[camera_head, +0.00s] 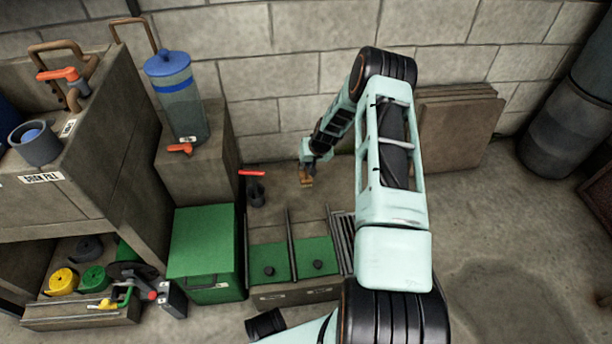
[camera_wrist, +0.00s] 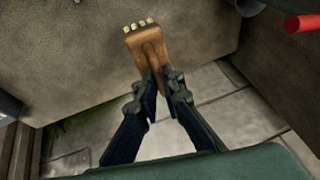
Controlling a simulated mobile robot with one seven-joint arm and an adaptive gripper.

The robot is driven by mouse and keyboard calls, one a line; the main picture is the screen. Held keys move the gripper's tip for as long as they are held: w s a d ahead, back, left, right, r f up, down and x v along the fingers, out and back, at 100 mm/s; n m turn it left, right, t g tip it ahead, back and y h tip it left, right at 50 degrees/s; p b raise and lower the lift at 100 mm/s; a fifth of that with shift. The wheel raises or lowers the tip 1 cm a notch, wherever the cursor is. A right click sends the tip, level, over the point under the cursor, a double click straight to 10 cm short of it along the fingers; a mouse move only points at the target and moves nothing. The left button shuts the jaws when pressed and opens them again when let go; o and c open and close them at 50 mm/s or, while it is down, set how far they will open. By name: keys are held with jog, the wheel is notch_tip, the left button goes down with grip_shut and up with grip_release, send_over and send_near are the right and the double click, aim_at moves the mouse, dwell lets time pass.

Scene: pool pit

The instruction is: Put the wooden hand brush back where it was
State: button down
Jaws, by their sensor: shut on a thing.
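The wooden hand brush (camera_wrist: 146,44) is a brown block with a row of pale bristle tufts along its far end, in the wrist view. My gripper (camera_wrist: 158,82) is shut on the near end of the brush, with dark fingers on both sides of it. In the head view my gripper (camera_head: 306,170) is small, at the end of the arm near the back wall, with the brush (camera_head: 306,182) below it. The brush appears above a brown surface; the gap beneath cannot be told.
A divided tray (camera_head: 290,293) with green mats stands in front, a green box (camera_head: 205,250) left of it. A red-handled valve (camera_head: 255,188) stands left of my gripper. Brown boards (camera_head: 455,130) lean on the wall at right. The right floor (camera_head: 500,260) is clear.

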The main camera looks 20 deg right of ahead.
jog(key=w+f, duration=0.1)
jog(key=w+d+f+b, duration=0.1)
jog(key=f, duration=0.1)
jog(key=w+f+b, duration=0.1)
jog(key=f, duration=0.1)
jog(key=shift+w+d+f, duration=0.15)
jog(key=shift+w+d, duration=0.05)
jog(key=shift+w, duration=0.1)
jog(key=shift+w+f+b, duration=0.15)
jog(key=shift+f+b, duration=0.45)
jog(key=shift+f, duration=0.95)
jog(key=shift+f, duration=0.1)
jog(key=c, duration=2.1)
grip_release()
jog(key=shift+f, duration=0.1)
jog(key=p+v, duration=0.4)
jog(key=v, duration=0.8)
jog(key=shift+d, duration=0.1)
